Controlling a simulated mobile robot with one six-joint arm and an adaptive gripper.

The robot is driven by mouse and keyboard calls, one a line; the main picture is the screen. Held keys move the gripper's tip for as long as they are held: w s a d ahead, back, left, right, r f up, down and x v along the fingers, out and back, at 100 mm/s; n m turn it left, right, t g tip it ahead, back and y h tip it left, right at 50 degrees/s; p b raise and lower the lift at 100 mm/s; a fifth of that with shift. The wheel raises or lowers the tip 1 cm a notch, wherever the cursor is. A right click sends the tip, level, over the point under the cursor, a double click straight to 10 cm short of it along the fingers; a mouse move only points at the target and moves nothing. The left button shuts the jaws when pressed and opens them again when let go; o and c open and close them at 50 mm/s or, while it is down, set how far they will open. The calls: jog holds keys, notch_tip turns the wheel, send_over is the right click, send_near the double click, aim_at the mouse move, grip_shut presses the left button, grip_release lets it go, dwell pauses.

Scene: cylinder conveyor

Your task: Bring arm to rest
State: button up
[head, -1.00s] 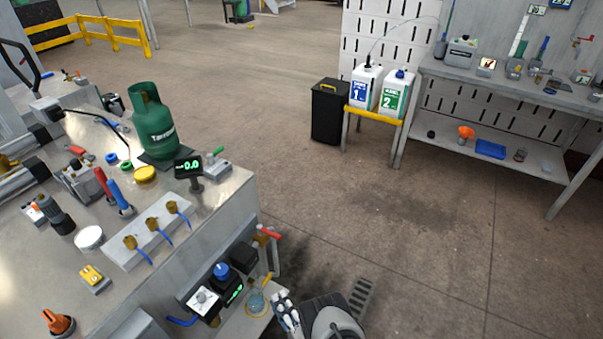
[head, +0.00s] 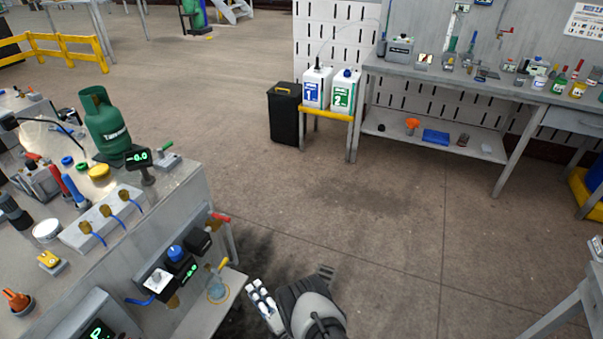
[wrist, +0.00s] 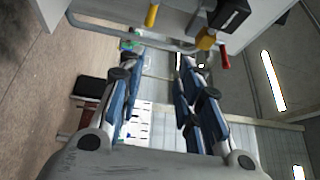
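My gripper (wrist: 160,66) is open in the wrist view, its two blue-grey fingers apart with nothing between them. My arm (head: 312,308) shows at the bottom middle of the head view, beside the workbench and over the floor. The pale jointed pieces on its left look like the gripper's fingers; from the head view I cannot tell their opening. The workbench (head: 182,205) stands to the left of the arm. A red handle (wrist: 223,58) and a yellow handle (wrist: 151,15) on the bench side show beyond the fingers in the wrist view.
A green gas cylinder (head: 103,125) stands on the bench near a small display (head: 138,158). A lower shelf (head: 212,308) with a glass flask (head: 216,288) juts out near my arm. Open floor (head: 390,235) lies to the right. A table corner (head: 570,305) is at lower right.

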jog(key=w+r+n+h, duration=0.2)
jog(key=w+r, duration=0.7)
jog(key=w, duration=0.2)
jog(key=w+d+r+n+g+h, duration=0.1)
jog(key=w+d+r+h, duration=0.15)
jog(key=r, duration=0.45)
jog(key=w+d+r+n+g+h, duration=0.1)
jog(key=w+d+r, duration=0.25)
jog(key=r, duration=0.35)
jog(key=s+d+r+n+g+h, duration=0.1)
jog(key=d+r, duration=0.2)
jog(key=r, duration=0.2)
jog(key=d+r+h, duration=0.2)
jog(key=d+r, duration=0.1)
jog(key=r, duration=0.3)
jog(key=s+d+r+n+g+h, duration=0.1)
jog(key=s+d+r+g, duration=0.1)
jog(key=s+d+r, duration=0.5)
jog(key=s+d+r+n+g+h, duration=0.1)
jog(key=s+d+r, duration=0.35)
jog(key=s, duration=0.35)
jog(key=s+d+n+g, duration=0.1)
jog(key=s+d+g, duration=0.1)
jog(key=s, duration=1.2)
jog(key=s+d+r+n+g+h, duration=0.1)
jog(key=s+d+n+g, duration=0.1)
jog(key=s, duration=1.2)
jog(key=shift+d, duration=0.35)
